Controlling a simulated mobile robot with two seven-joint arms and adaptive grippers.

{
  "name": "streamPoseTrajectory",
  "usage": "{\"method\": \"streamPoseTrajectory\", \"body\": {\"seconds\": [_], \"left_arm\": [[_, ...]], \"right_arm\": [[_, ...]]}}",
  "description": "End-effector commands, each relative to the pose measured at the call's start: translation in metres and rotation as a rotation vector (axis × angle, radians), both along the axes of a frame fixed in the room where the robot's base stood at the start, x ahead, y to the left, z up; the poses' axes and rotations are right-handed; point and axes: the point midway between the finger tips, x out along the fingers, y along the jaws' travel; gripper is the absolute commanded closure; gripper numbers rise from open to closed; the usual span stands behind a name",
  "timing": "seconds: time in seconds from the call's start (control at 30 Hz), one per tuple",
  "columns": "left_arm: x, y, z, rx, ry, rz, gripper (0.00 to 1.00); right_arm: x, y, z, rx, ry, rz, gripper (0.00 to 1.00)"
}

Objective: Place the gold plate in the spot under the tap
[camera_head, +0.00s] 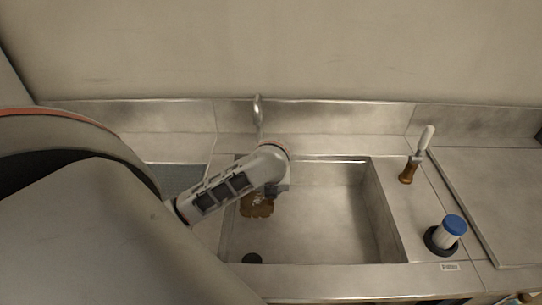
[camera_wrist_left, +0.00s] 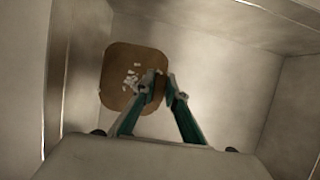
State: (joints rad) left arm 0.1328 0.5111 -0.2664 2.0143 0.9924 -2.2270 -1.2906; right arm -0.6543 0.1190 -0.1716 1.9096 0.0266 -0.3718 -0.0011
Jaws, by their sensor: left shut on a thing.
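The gold plate (camera_head: 257,208) is brownish, roughly square with rounded corners, and has several small white bits on it. It is in the left part of the sink basin, partly hidden by my left arm. In the left wrist view the plate (camera_wrist_left: 120,65) shows with my left gripper (camera_wrist_left: 164,84) shut on its right edge, one finger over its face. In the head view the left gripper (camera_head: 272,192) is just above the plate. I cannot tell whether the plate touches the basin floor. The tap (camera_head: 258,115) stands behind the basin, its lower part hidden by my arm.
The basin (camera_head: 320,225) is clear to the right of the plate, with a dark drain (camera_head: 251,258) at the front left. On the right counter stand a brush with a brown base (camera_head: 408,172) and a blue-topped white cylinder (camera_head: 450,232) in a dark holder.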

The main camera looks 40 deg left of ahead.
Motion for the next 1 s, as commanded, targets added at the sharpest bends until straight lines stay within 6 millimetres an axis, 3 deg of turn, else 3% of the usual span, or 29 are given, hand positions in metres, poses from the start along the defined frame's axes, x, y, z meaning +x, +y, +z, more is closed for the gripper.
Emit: {"method": "streamPoseTrajectory", "body": {"seconds": [0.1, 0.37, 0.6, 0.9, 0.93, 1.0], "left_arm": [[0.000, 0.001, -0.017, 0.003, 0.000, -0.001, 1.00], [0.000, 0.000, -0.035, 0.002, -0.001, -0.001, 1.00], [0.000, 0.000, -0.066, 0.001, -0.001, 0.000, 1.00], [0.001, 0.000, -0.071, 0.001, -0.003, -0.002, 1.00], [0.000, 0.000, -0.073, -0.001, 0.000, -0.001, 0.83], [0.000, 0.000, -0.073, -0.001, 0.000, -0.001, 0.71]], "right_arm": [[-0.001, 0.001, 0.000, 0.001, 0.001, 0.001, 0.60], [-0.001, 0.001, 0.000, 0.001, 0.002, 0.003, 0.60], [-0.001, 0.000, 0.000, -0.001, 0.001, 0.003, 0.60], [0.000, -0.001, 0.000, -0.002, 0.001, 0.001, 0.60], [0.000, -0.001, 0.000, -0.002, 0.000, 0.000, 0.60], [0.000, -0.001, 0.000, -0.002, 0.000, 0.000, 0.60]]}}
